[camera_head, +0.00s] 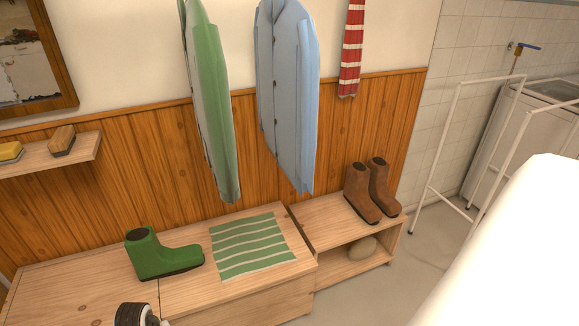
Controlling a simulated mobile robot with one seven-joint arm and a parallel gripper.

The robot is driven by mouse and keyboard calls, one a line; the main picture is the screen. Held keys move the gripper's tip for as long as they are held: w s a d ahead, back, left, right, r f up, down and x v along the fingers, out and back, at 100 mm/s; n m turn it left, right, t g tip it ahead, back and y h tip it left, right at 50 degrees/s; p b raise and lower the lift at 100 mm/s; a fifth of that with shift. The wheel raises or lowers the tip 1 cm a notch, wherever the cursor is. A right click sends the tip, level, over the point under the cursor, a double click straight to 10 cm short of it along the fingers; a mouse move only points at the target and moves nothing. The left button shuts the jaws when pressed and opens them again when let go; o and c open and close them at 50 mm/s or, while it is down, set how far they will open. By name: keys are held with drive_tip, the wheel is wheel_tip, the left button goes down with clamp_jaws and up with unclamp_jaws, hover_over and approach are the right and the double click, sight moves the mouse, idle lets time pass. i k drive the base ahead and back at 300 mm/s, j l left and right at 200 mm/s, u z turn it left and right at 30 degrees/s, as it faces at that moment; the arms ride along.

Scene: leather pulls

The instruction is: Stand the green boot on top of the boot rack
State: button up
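The green boot (160,256) stands upright on the long wooden bench (70,290), left of the striped cloth, with its toe pointing right. The boot rack (324,222) is the low wooden unit to the right of the bench, with an open compartment below its top. A pair of brown boots (372,190) stands at the right end of its top. The left part of the rack's top is bare.
A green-and-white striped cloth (250,245) lies flat on the bench. A roundish tan object (362,247) sits inside the rack. Coats (287,95) hang above. A white shape fills the lower right.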

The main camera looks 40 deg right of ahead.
sight(314, 222)
drive_tip(key=k+l, duration=0.1)
drive_tip(key=l, duration=0.4)
drive_tip(key=k+l+z, duration=0.1)
drive_tip(key=l, duration=0.4)
drive_tip(key=k+l, duration=0.15)
drive_tip(key=l, duration=0.35)
drive_tip(key=k+l+z, duration=0.1)
drive_tip(key=l, duration=0.4)
drive_tip(key=i+l, duration=0.1)
drive_tip(key=l, duration=0.6)
drive_tip(key=i+l+u, duration=0.15)
drive_tip(key=l, duration=0.25)
drive_tip(key=i+l+u, duration=0.1)
drive_tip(key=l, duration=0.3)
drive_tip(key=i+l+u, duration=0.15)
drive_tip(key=i+l, duration=0.15)
drive_tip(key=i+l+u, duration=0.1)
drive_tip(key=l, duration=0.45)
drive_tip(key=i+l+u, duration=0.15)
drive_tip(key=l, duration=0.3)
drive_tip(key=i+l+u, duration=0.1)
drive_tip(key=l, duration=0.35)
